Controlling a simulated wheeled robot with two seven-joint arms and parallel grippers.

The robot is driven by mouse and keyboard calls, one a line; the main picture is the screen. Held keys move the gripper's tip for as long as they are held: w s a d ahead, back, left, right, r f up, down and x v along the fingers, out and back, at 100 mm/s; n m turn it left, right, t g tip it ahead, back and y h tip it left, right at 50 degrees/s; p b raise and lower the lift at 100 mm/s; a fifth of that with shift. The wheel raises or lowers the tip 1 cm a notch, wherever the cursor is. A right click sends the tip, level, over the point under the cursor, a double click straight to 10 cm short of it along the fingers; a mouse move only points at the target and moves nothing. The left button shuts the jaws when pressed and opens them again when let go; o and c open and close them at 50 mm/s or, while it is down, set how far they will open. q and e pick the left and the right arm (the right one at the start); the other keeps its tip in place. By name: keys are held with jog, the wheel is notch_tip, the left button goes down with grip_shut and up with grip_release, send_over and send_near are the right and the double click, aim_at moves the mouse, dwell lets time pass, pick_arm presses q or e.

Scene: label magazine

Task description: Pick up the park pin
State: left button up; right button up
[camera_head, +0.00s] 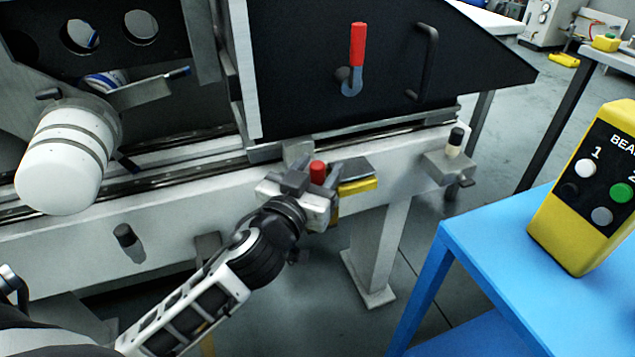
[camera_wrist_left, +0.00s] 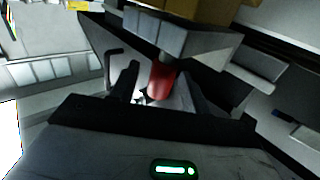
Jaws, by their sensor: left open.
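A red-topped pin (camera_head: 318,172), which I take to be the park pin, stands by the front of the white rail beam. My left gripper (camera_head: 316,181) is at it, with the red top showing between its fingers. In the left wrist view the red pin (camera_wrist_left: 162,80) also shows between the two dark, spread fingers (camera_wrist_left: 161,92). The gripper is open; I cannot tell whether either finger touches the pin. The pin's lower part is hidden by the gripper in the head view. My right gripper is not in view.
A yellow block (camera_head: 357,185) is just right of the gripper. The white beam (camera_head: 400,150) runs behind it, under a black panel (camera_head: 470,50) with a red handle (camera_head: 358,42). A blue table (camera_head: 490,250) with a yellow button box (camera_head: 580,240) stands at right.

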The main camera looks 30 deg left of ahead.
pick_arm(q)
grip_shut()
